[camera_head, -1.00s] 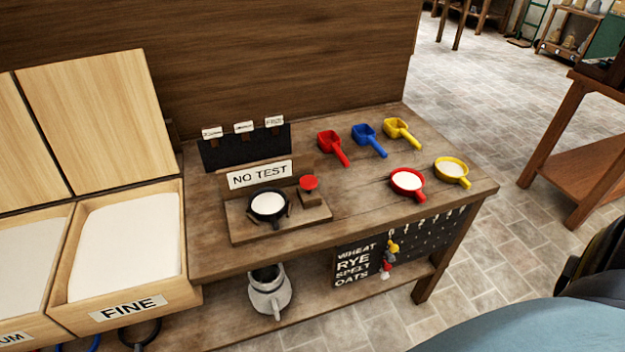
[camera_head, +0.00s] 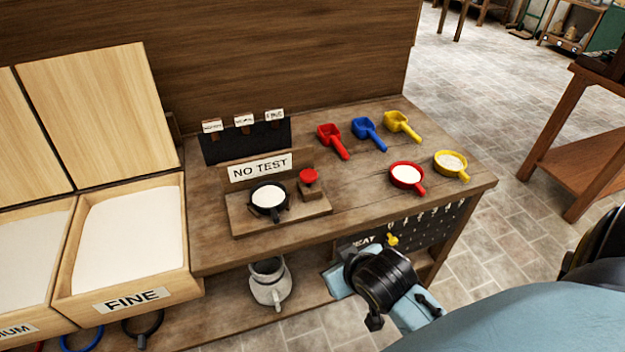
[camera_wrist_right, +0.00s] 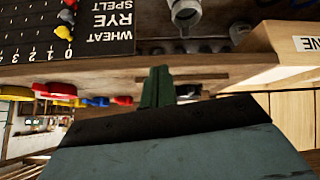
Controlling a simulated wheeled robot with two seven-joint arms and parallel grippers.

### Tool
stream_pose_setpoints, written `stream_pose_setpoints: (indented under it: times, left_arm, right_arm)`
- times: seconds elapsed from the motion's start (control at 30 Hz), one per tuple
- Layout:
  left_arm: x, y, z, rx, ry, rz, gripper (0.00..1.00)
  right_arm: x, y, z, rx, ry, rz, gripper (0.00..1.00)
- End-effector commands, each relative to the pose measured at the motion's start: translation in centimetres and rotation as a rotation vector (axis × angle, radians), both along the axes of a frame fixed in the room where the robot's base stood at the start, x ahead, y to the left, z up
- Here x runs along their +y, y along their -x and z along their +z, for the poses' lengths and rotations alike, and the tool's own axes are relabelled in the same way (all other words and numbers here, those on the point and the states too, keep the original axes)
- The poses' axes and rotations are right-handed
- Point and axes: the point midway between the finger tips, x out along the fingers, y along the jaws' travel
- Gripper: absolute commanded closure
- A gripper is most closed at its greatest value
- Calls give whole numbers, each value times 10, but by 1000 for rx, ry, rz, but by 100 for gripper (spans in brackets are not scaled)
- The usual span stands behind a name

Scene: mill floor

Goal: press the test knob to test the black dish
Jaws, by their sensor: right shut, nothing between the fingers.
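The black dish (camera_head: 279,214), filled with white flour, sits in the wooden test stand (camera_head: 243,228) on the bench. The red test knob (camera_head: 309,176) stands on a small block at the stand's right. A sign (camera_head: 260,167) behind them reads "NO TEST". My right arm is in front of the bench, lower than its top and apart from the knob and dish. In the right wrist view my right gripper (camera_wrist_right: 160,82) is shut and empty; its fingertips are hard to make out in the head view. My left gripper is not in view.
A red dish (camera_head: 406,175) and a yellow dish (camera_head: 451,165) stand at the bench's right, with red, blue and yellow scoops behind. The bench's front edge lies between my right arm and the stand. A metal jug (camera_head: 269,285) is on the lower shelf; a FINE bin (camera_head: 126,302) stands left.

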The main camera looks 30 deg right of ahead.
Motion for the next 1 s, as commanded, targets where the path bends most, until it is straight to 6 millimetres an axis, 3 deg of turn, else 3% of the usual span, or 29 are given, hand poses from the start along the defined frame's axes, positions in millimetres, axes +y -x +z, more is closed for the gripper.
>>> stream_pose_setpoints:
  times: [0.03,0.2,0.4,0.57,1.0]
  left_arm:
    - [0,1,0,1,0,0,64]
    - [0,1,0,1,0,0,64]
    - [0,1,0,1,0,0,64]
    - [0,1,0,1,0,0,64]
    - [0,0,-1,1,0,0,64]
  right_arm:
    - [-9,-20,14,-87,6,-34,100]
    - [-33,-72,53,-347,12,-111,100]
    - [-51,-114,90,-583,8,-143,100]
    - [-55,-125,103,-656,3,-145,100]
    - [-56,-132,101,-658,3,-144,100]
